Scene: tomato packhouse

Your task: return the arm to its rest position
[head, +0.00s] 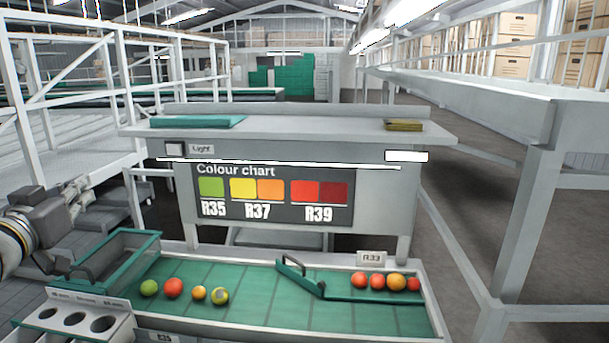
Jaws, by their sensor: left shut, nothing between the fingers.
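My left gripper (52,256) is at the left edge of the head view, at the end of my left arm. It is shut and holds nothing. It is beside the left end of the green sorting table (240,318), near a green-rimmed crate (148,241) and apart from the fruit. My right arm and right gripper are not in view.
Several tomatoes lie on the table, including a green one (149,288) and a red one (173,288). A green divider (301,277) sets off more at right. A white gauge with holes (122,308) stands front left. A colour chart (270,195) is behind.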

